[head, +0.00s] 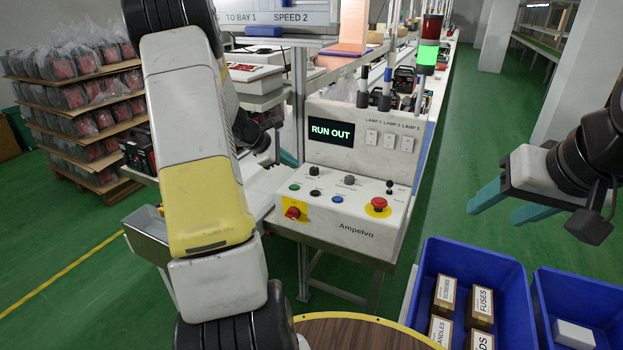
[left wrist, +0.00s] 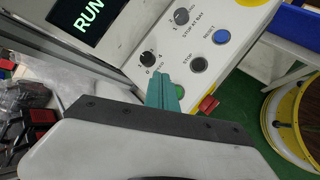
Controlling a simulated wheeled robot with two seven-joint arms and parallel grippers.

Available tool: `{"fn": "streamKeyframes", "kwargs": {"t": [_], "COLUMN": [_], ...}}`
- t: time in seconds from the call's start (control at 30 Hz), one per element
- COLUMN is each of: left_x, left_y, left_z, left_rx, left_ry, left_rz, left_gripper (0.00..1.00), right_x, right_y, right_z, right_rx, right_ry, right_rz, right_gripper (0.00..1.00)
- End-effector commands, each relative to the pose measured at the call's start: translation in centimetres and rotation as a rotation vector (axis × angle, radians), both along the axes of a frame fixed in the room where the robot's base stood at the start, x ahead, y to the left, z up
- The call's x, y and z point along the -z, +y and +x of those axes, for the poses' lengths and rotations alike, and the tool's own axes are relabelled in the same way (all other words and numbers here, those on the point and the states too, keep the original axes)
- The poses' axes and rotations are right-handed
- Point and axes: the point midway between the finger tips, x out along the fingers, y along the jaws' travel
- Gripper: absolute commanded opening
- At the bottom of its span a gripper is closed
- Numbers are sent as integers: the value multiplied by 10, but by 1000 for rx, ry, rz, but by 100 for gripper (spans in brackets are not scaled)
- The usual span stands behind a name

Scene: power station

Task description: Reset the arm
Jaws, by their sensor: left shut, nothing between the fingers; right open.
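The control panel (head: 345,215) has a screen (head: 331,131) reading "RUN OUT". On its sloped face are a green button (head: 295,187), a black button (head: 315,193), a blue button (head: 337,199), black knobs and a red mushroom button (head: 379,204) on yellow. The left wrist view shows the blue button (left wrist: 221,37) labelled RESET and the black one (left wrist: 198,64) labelled STOP. My left gripper (left wrist: 168,92) is shut and empty, its fingertips overlapping the green button there. In the head view its teal tip (head: 288,158) shows left of the panel, the rest mostly hidden by my arm. My right gripper (head: 494,214) is open and empty at the right.
A lamp tower (head: 428,55) glows green behind the panel. Blue crates (head: 512,275) with boxes stand at front right. Stacked bagged goods (head: 75,90) stand on a pallet at the left. Green floor is free at the right and far left.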

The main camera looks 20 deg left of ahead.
Motion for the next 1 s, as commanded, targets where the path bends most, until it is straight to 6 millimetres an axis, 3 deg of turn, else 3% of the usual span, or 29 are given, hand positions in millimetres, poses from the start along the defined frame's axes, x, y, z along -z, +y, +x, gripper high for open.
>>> {"fn": "streamKeyframes", "kwargs": {"t": [0.4, 0.57, 0.67, 0.77, 0.9, 1.0], "left_x": [0, -26, -60, -97, -136, -155], "left_y": [-1, -23, -58, -97, -142, -165], "left_z": [0, -9, -30, -64, -122, -166], "left_rx": [1, 92, 237, 423, 678, 850], "left_ry": [-1, -29, -71, -124, -199, -254], "left_rz": [1, 56, 146, 272, 456, 596], "left_gripper": [0, 0, 0, 0, 0, 0], "right_x": [0, 0, 0, 0, 0, 0], "right_y": [0, 0, 0, 0, 0, 0], "right_z": [0, 0, 0, 0, 0, 0], "right_rx": [0, 0, 0, 0, 0, 0], "right_ry": [0, 0, 0, 0, 0, 0], "right_rz": [0, 0, 0, 0, 0, 0], "right_gripper": [54, 54, 54, 54, 54, 54]}}
